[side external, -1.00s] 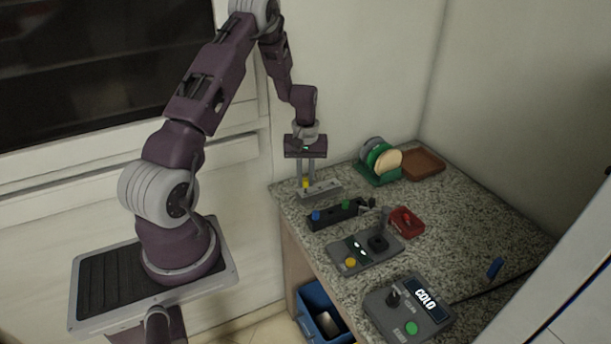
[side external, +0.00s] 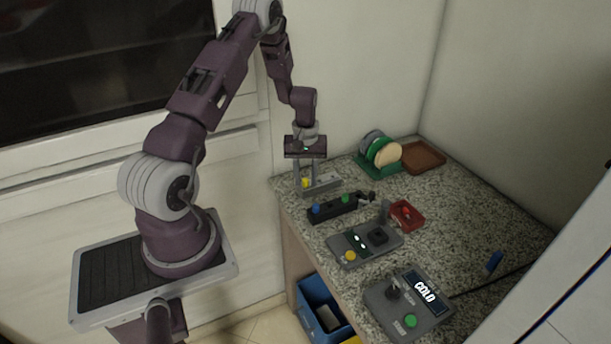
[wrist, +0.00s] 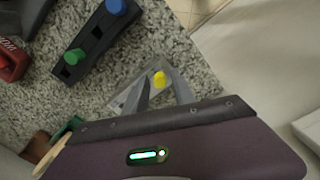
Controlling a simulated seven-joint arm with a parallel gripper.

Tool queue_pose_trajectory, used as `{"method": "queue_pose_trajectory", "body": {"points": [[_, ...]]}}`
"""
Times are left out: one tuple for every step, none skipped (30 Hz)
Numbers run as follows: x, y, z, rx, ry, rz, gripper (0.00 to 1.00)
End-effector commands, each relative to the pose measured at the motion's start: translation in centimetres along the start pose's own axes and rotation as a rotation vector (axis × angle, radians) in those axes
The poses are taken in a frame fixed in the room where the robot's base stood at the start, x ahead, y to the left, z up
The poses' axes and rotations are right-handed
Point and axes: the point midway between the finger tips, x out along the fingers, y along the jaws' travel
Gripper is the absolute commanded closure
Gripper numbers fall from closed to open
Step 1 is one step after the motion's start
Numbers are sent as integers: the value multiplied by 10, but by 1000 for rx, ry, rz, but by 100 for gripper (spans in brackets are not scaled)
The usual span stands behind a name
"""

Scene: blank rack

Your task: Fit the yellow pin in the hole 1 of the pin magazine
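The yellow pin (side external: 305,183) is between the fingers of my gripper (side external: 304,186), which looks shut on it. In the wrist view the yellow top of the pin (wrist: 159,78) shows between the two grey fingers (wrist: 161,84). The pin is at the left end of a low grey block (side external: 326,183), which looks like the pin magazine. The block is partly hidden by the fingers in the wrist view. I cannot tell whether the pin's lower end is in a hole or only above it.
A black block (side external: 333,209) with a blue and a green knob stands just in front.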

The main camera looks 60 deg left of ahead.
Motion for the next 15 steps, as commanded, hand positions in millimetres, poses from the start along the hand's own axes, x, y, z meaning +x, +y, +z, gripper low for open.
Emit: {"method": "queue_pose_trajectory", "body": {"points": [[0, 0, 0, 0, 0, 0, 59], [0, 0, 0, 0, 0, 0, 59], [0, 0, 0, 0, 0, 0, 59], [0, 0, 0, 0, 0, 0, 59], [0, 0, 0, 0, 0, 0, 59], [0, 0, 0, 0, 0, 0, 59], [0, 0, 0, 0, 0, 0, 59], [0, 0, 0, 0, 0, 0, 59], [-1, 0, 0, 0, 0, 0, 59], [-2, 0, 0, 0, 1, 0, 59], [-6, 0, 0, 0, 2, 0, 59], [-12, 0, -1, 1, 3, 1, 59], [-18, 0, -1, 1, 3, 1, 59], [-25, 1, -1, 1, 5, 2, 59], [-34, 1, -1, 1, 4, 2, 59]]}}
